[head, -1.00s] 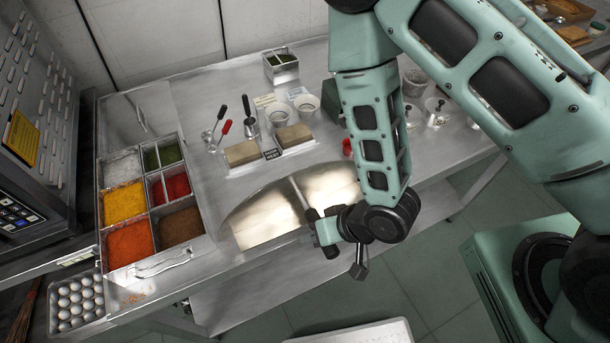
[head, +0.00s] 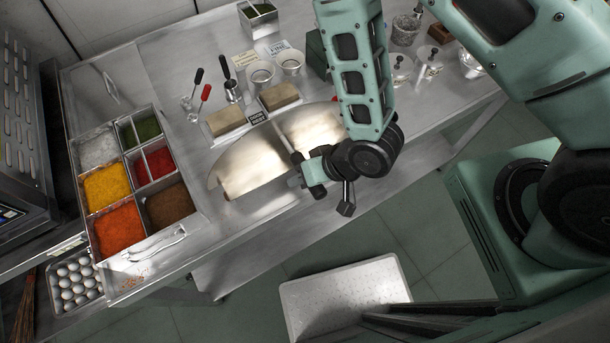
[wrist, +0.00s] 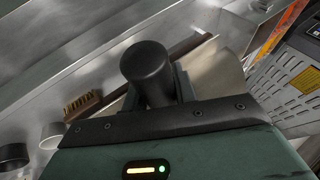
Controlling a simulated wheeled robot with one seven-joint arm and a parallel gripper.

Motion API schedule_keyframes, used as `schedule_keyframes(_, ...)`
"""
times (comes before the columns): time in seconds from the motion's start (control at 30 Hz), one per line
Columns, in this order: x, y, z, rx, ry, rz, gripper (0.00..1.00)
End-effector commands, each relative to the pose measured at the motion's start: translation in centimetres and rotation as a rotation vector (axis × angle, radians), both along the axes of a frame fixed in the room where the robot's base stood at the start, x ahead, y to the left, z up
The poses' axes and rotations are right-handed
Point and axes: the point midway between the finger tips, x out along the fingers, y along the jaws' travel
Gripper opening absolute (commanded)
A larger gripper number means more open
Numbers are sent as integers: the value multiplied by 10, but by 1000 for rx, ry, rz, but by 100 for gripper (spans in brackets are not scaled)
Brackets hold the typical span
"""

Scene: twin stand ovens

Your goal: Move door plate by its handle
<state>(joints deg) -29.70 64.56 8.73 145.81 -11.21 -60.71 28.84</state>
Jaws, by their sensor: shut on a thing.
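The door plate (head: 245,165) is a shiny half-round metal sheet with a pale strip across its middle, over the steel counter. I cannot tell whether it touches the counter. My gripper (head: 313,174) is shut on its handle at the plate's near straight edge. In the wrist view, a dark round knob-like end (wrist: 148,68) stands up at the jaws, and part of the pale plate (wrist: 217,70) shows behind. The fingertips and most of the grip are hidden there.
Two tan blocks (head: 226,120) on stands sit close behind the plate. A spice tray (head: 120,212) is left, with eggs (head: 75,284) below it. Cups (head: 261,74) and dark- and red-handled tools stand further back. A pale step (head: 345,290) is on the floor in front.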

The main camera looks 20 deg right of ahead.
Motion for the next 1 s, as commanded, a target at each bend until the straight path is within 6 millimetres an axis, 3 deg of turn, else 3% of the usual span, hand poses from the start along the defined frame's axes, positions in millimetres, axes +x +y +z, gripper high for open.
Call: schedule_keyframes(1.0, 86, 25, 0, 4, -5, 0, 0)
